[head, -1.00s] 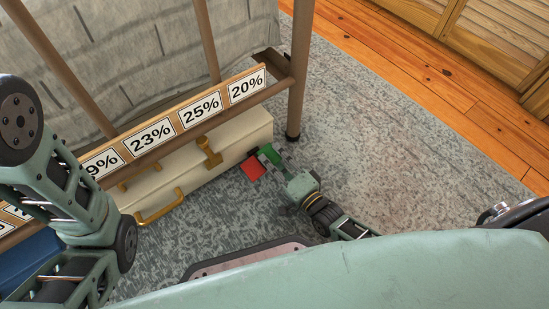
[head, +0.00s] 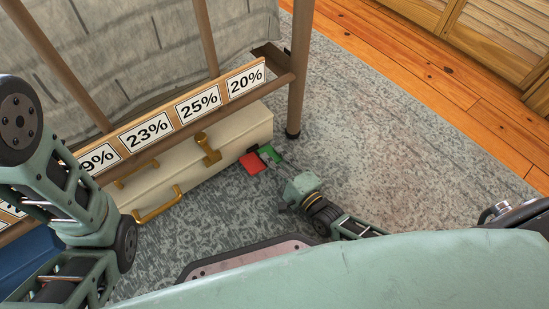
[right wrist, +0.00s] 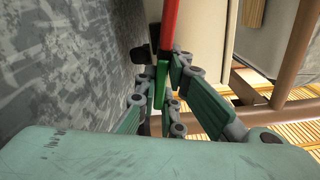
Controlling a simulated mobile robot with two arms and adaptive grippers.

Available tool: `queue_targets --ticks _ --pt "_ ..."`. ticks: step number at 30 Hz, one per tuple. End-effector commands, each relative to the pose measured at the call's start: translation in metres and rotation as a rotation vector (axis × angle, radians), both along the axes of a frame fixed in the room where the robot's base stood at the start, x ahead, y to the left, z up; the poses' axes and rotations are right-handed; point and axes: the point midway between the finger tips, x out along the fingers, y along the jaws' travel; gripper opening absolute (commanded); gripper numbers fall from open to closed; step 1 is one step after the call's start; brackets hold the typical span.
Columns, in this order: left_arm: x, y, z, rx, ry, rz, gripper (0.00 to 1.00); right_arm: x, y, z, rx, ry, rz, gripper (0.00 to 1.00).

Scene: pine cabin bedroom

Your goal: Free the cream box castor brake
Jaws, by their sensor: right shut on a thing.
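The cream box (head: 190,155) lies low on the rug under the rail with percentage cards. The castor brake shows as a red pad (head: 251,163) and a green part (head: 269,153) at the box's right end. My right gripper (head: 274,158) is shut on the brake's green part. In the right wrist view, the green part (right wrist: 161,85) sits between the fingers (right wrist: 160,92), with the red pad (right wrist: 169,22) beyond. My left arm shows at the left of the head view, but its gripper is hidden.
A brown post (head: 297,70) stands on the rug just right of the box. The card rail (head: 185,130) runs above the box. A blue box (head: 28,255) is at the lower left. Open rug (head: 400,150) lies to the right.

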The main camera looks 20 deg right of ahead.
Motion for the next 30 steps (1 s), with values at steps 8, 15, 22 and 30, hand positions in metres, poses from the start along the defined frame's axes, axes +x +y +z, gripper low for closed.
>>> queue_targets --ticks 8,15,22,30 --pt "0.0 0.0 0.0 0.0 0.0 0.0 0.4 -0.001 0.0 -0.001 0.006 0.007 0.0 0.09" --pt "0.0 0.0 0.0 0.0 0.001 0.0 0.4 0.0 0.0 -0.001 0.004 0.005 0.0 0.27" --pt "0.001 0.0 0.0 0.0 0.003 0.0 0.4 0.0 0.0 0.0 0.003 0.003 0.0 0.27" --pt "0.001 0.0 0.0 -0.001 0.003 0.0 0.4 -0.027 -0.01 -0.002 0.001 0.007 0.0 0.27"
